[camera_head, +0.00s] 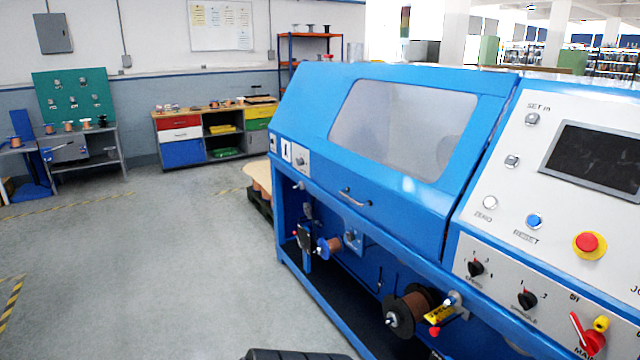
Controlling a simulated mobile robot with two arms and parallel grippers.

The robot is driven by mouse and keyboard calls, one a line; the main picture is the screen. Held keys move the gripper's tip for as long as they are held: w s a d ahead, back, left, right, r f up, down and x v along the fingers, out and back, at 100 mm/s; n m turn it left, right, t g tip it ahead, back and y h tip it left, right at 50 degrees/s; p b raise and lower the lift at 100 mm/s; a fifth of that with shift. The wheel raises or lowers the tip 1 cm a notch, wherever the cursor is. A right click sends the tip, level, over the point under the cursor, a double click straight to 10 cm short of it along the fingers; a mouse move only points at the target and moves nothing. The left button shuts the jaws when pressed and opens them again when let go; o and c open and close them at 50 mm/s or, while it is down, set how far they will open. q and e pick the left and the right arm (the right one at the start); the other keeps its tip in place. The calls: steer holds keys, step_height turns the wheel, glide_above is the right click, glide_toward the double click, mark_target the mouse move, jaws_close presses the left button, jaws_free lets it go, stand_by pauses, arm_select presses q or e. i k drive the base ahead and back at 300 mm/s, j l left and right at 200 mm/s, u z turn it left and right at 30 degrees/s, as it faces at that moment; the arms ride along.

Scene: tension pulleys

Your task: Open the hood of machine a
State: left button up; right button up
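The blue machine (284,166) stands at the centre and right of the head view; no label shows whether it is machine a. Its blue hood (312,110) has a large frosted window (400,128) and looks closed. A small metal handle (355,197) sits on the hood's lower front. Neither of my grippers shows in this view. A dark rounded shape at the bottom edge may be part of my own body.
The control panel (505,180) with a screen and red stop button (587,244) adjoins the hood on the right. Copper wire spools (408,312) hang below. Open grey floor (150,270) lies to the left. A workbench (205,132) and green pegboard (72,98) stand behind.

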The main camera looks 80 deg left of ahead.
mark_target(417, 211)
steer(key=u, duration=2.35)
